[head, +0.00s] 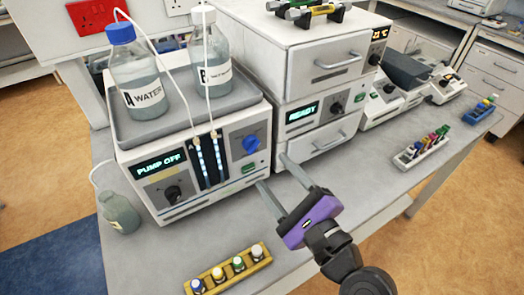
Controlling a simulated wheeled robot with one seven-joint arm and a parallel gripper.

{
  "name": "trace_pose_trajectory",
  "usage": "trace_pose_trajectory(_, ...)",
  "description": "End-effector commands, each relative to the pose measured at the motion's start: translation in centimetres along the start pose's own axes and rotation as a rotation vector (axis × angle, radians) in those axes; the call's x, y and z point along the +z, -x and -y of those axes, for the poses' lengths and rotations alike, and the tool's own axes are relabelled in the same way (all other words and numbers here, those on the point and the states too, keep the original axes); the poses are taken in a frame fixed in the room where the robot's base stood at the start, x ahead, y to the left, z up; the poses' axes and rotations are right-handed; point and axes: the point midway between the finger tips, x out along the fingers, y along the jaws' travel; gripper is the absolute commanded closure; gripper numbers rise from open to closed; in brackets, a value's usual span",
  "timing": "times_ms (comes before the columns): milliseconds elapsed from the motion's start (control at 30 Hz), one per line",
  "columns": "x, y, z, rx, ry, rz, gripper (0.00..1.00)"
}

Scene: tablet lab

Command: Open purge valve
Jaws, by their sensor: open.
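The pump unit (200,190) stands on the bench with a "PUMP OFF" display (161,165). A blue knob (251,144), which looks like the purge valve, is on the upper right of its front, above a green button (250,168). A black knob (173,194) is at the lower left of the same front. My gripper (272,170) is open and empty, its two long grey fingers pointing toward the right edge of the pump front. In the picture the fingertips lie below and right of the blue knob, apart from it.
Bottles A (139,82) and B (210,65), with thin tubes, stand in the tray on top. A small bottle (119,212) is left of the pump. A yellow vial rack (230,272) lies in front. The "READY" unit (318,112) stands close on the right.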

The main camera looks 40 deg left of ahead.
Motion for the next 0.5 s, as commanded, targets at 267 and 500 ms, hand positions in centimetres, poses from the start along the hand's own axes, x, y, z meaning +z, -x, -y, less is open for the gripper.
trace_pose_trajectory(267,0.2,-4.0,0.1,-0.001,0.0,0.001,0.43)
trace_pose_trajectory(500,0.1,-6.8,0.1,-0.002,0.0,0.0,0.43)
